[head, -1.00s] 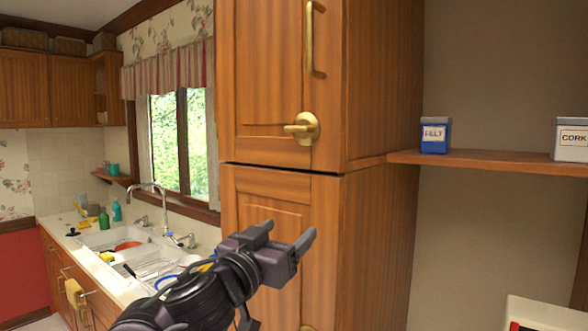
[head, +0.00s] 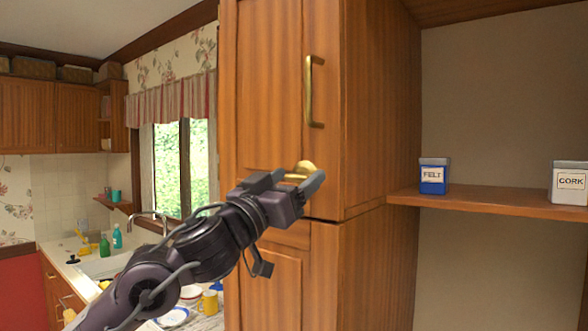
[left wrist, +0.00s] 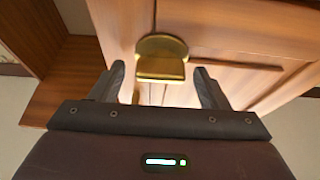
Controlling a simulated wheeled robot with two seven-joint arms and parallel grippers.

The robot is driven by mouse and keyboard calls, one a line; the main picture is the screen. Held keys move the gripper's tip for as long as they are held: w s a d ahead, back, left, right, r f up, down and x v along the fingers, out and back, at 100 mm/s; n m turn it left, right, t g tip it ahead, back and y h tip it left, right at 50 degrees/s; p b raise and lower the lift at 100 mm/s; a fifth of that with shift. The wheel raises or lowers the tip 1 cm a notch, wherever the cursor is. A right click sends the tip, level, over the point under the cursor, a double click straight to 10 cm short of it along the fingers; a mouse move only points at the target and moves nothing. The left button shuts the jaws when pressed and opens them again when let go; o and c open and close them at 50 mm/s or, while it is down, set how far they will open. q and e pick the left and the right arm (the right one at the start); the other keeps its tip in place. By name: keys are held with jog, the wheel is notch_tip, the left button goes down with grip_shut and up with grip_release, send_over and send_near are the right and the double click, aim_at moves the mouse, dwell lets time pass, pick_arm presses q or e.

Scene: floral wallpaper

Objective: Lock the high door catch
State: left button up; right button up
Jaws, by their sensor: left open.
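The high cupboard door (head: 270,90) is wooden and looks closed, with a long brass handle (head: 310,92). Its brass catch (head: 306,167) sits near the door's lower right and is partly hidden behind my gripper in the head view. My left gripper (head: 296,181) is open, with its fingers raised at the catch. In the left wrist view the catch (left wrist: 162,62) shows as a flat brass piece between the two spread fingers (left wrist: 160,78), with a gap on each side. I cannot tell whether its tip touches anything. My right gripper is not in view.
A lower cupboard door (head: 270,290) is below. To the right, a wooden shelf (head: 490,203) holds a blue FELT tin (head: 433,178) and a white CORK tin (head: 570,184). A sink counter (head: 100,265) with bottles and dishes stands at the left under the window.

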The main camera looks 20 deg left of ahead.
pick_arm(q)
jog(key=shift+w+r, duration=0.1)
jog(key=shift+w, duration=0.05)
jog(key=shift+c, duration=0.3)
jog(key=c, duration=0.9)
jog(key=shift+c, duration=0.2)
